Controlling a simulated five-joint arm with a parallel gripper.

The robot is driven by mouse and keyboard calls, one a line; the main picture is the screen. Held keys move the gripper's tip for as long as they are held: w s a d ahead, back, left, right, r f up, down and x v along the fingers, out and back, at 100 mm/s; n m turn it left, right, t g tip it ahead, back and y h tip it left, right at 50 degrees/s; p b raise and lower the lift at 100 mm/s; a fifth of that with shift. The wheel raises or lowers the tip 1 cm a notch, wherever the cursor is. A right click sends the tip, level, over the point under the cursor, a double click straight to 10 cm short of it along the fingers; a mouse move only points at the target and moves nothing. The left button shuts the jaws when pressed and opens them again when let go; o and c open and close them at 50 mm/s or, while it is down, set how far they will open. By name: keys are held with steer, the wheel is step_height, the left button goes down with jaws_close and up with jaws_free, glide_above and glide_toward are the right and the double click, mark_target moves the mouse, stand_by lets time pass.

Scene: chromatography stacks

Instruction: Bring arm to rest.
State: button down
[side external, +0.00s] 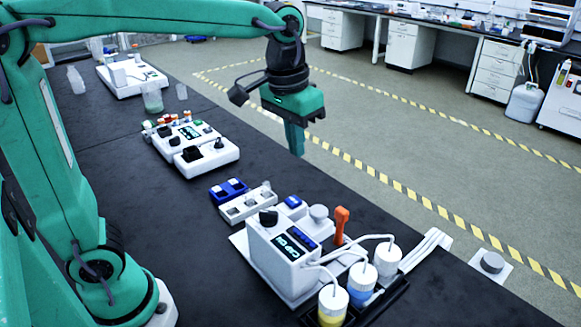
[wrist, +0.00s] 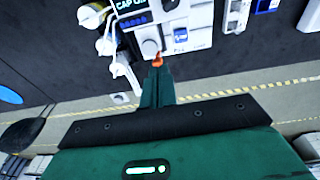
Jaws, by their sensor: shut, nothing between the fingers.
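My gripper (side external: 296,140) is green and points down in the side external view. It hangs above the right-hand edge of the black bench, with the striped floor behind it. Its fingers are together and hold nothing. In the wrist view the shut fingers (wrist: 156,86) reach toward an orange-handled part (wrist: 157,62), but the side external view shows them well apart. My green arm stretches across the top of the side external view.
A white device (side external: 280,250) with white-capped bottles (side external: 388,258) and an orange lever (side external: 341,225) stands at the front of the black bench (side external: 130,220). Small white modules (side external: 205,157) and a blue block (side external: 228,189) sit farther back. Open floor lies right of the bench.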

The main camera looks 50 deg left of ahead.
steer(key=s+a+f+t, duration=0.4)
steer(key=s+a, duration=0.3)
steer(key=s, duration=0.6)
steer(key=shift+a+f, duration=0.4)
steer(key=shift+f, duration=0.05)
